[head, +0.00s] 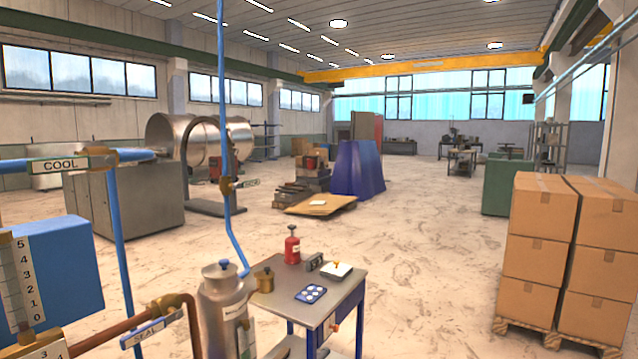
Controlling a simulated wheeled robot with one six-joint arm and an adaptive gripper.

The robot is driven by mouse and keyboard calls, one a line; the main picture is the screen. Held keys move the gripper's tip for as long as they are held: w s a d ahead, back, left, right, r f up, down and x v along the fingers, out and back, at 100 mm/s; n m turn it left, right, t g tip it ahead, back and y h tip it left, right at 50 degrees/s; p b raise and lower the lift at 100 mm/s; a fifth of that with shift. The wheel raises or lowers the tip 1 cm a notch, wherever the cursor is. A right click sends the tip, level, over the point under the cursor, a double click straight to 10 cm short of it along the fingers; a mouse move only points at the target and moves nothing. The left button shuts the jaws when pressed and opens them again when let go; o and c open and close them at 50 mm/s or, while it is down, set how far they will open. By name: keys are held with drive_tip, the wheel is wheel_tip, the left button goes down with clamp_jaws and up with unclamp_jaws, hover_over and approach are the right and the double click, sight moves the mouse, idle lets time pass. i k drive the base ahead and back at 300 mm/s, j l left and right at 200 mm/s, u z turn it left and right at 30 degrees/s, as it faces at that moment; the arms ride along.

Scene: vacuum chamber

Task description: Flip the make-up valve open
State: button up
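Several pipe valves show in the head view. A lever marked SEAL (151,333) is at lower left beside a copper pipe. My gripper is not in view.
A blue tank (65,265) with a level scale (20,280) stands at the left. A metal flask (226,305) stands by a small table (330,308) holding a red bottle (292,245) and small items. Stacked cartons (545,250) stand right. The floor between is open.

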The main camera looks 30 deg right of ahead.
sight(247, 183)
drive_tip(key=z, duration=0.2)
drive_tip(key=i+l+z, duration=0.1)
drive_tip(key=i+l, duration=0.25)
drive_tip(key=i, duration=0.15)
drive_tip(key=i+l+z, duration=0.1)
drive_tip(key=i+l, duration=0.15)
drive_tip(key=i, duration=0.3)
drive_tip(key=i+l+z, duration=0.15)
drive_tip(key=i, duration=0.4)
drive_tip(key=i+l+z, duration=0.1)
drive_tip(key=i+l, duration=0.2)
drive_tip(key=i, duration=0.25)
